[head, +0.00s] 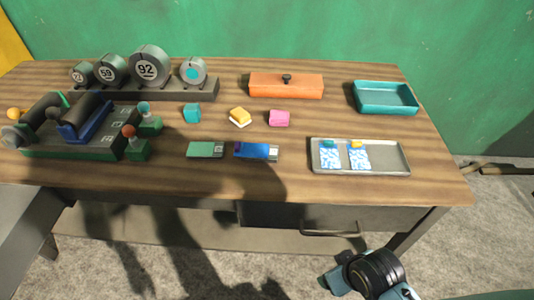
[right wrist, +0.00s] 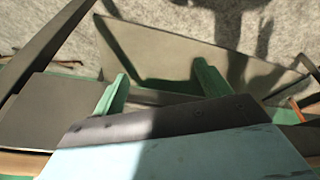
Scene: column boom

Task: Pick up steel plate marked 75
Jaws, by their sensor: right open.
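Several round grey steel plates stand upright in a dark rack (head: 140,90) at the back left of the table in the head view. A large plate (head: 149,65) reads 92 and a smaller plate (head: 109,70) reads 59. The smallest plate (head: 82,73), at the left end, has a number too small to read surely. The right-end plate (head: 193,72) shows a teal disc. I cannot make out a clear 75. My right gripper (head: 335,270) is low in front of the table, far from the rack. Its green fingers are apart and empty in the right wrist view (right wrist: 161,80). My left gripper is out of view.
A dark green fixture (head: 72,148) stands before the rack. An orange lidded box (head: 286,86), a teal tray (head: 387,97) and a metal tray (head: 390,159) with patterned packets are further right. Small blocks lie mid-table. A drawer handle (head: 330,233) juts out below the table front.

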